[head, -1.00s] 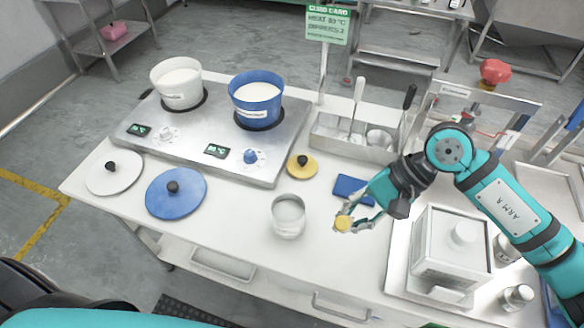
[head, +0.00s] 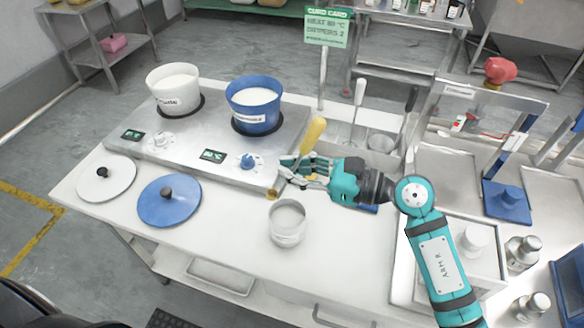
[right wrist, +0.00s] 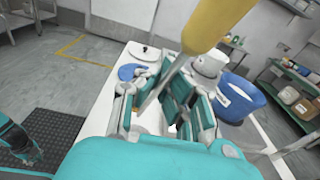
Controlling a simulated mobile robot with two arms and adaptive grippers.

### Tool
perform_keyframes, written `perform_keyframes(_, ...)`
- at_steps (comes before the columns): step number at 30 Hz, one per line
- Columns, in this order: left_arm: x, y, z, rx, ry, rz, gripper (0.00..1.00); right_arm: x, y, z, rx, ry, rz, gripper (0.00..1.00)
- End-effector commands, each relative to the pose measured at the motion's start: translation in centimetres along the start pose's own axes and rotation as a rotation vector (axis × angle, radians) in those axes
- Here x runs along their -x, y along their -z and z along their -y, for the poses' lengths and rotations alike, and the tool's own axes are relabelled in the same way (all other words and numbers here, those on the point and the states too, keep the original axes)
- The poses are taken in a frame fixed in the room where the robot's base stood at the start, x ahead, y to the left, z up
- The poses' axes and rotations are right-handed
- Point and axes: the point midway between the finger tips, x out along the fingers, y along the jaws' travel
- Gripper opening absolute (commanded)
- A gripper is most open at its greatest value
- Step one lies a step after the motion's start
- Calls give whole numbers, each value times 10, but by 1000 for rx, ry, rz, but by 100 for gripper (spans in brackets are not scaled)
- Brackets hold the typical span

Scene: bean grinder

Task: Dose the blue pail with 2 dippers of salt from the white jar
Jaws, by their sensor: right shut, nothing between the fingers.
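The blue pail (head: 254,108), filled with white, stands on the right burner of the hot plate; it also shows in the right wrist view (right wrist: 243,100). An open pale jar (head: 287,228) stands on the table in front of the hot plate. My right gripper (head: 279,177) is shut at the hot plate's front right corner, behind the jar. A tool with a yellow handle (head: 313,133) slants up beside it. In the right wrist view its yellow handle (right wrist: 215,22) is close and its thin shaft crosses the fingers; a grip on it is not clear.
A white pail (head: 173,92) stands on the left burner. A white lid (head: 100,190) and a blue lid (head: 180,208) lie at front left. A metal caddy (head: 345,158) with upright tools is behind my right forearm. A card sign (head: 327,28) reads dippers 2.

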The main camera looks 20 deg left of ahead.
Motion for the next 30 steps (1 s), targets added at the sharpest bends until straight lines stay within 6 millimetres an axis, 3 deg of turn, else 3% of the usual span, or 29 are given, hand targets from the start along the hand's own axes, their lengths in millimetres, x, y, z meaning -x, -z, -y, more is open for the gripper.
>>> perform_keyframes(30, -88, -4, -1, 1, 0, -5, 0, -11, 105, -3, 2, -3, -3, 0)
